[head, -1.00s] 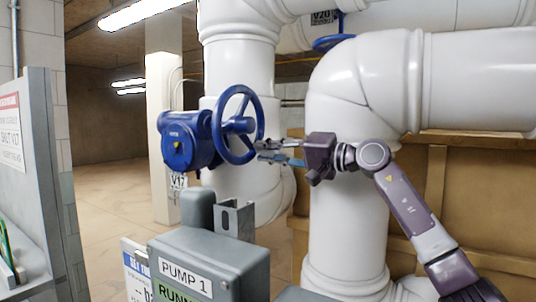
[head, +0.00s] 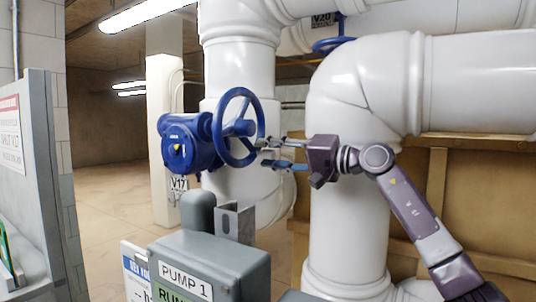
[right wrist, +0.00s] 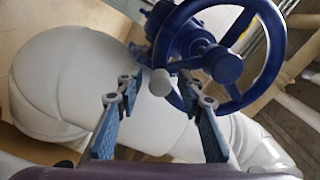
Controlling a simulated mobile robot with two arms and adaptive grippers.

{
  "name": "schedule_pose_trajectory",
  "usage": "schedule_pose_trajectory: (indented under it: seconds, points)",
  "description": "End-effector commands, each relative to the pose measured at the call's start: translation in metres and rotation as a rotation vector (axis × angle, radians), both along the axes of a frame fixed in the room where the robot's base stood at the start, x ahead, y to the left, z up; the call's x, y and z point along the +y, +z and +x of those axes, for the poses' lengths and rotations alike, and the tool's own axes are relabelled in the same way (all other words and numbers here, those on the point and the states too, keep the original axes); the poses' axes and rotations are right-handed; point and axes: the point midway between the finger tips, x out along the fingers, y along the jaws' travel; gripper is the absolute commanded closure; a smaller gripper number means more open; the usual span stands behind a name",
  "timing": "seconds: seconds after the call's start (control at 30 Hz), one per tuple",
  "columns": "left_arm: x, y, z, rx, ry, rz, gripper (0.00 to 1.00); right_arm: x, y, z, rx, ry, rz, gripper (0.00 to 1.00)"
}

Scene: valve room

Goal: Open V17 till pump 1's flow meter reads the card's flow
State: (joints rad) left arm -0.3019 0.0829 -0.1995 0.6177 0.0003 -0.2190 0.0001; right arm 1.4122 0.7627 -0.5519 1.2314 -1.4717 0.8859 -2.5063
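The blue V17 handwheel (head: 240,127) stands on its blue valve body (head: 185,145), with a V17 tag (head: 179,184) below. My right gripper (head: 263,153) is just right of the wheel's lower rim, its two fingers apart. In the right wrist view, the wheel (right wrist: 222,65) is ahead, and a grey round-ended knob (right wrist: 160,82) shows between the open fingertips (right wrist: 158,88); I cannot tell whether they touch it. A grey PUMP 1 box (head: 215,262) with a green panel is at the bottom, cut off. No flow reading is legible. My left gripper is not in view.
Large white pipes (head: 345,200) stand behind and right of my right gripper. Another blue wheel, V20 (head: 333,43), is higher up. A grey panel with a sign (head: 10,135) stands at the left. Open floor (head: 115,205) lies behind the valve.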

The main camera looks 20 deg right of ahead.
Motion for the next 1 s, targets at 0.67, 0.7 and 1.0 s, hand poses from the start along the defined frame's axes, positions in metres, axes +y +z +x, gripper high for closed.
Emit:
schedule_pose_trajectory:
  seconds: [0.67,0.7,1.0]
  points:
    - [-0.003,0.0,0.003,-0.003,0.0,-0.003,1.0,-0.07,-0.001,-0.087,0.001,-0.003,0.0,0.65]
    - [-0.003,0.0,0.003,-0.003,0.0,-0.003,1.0,-0.07,-0.001,-0.089,0.0,-0.002,0.0,0.65]
    - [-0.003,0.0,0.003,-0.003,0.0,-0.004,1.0,-0.071,0.0,-0.09,-0.001,-0.002,0.001,0.65]
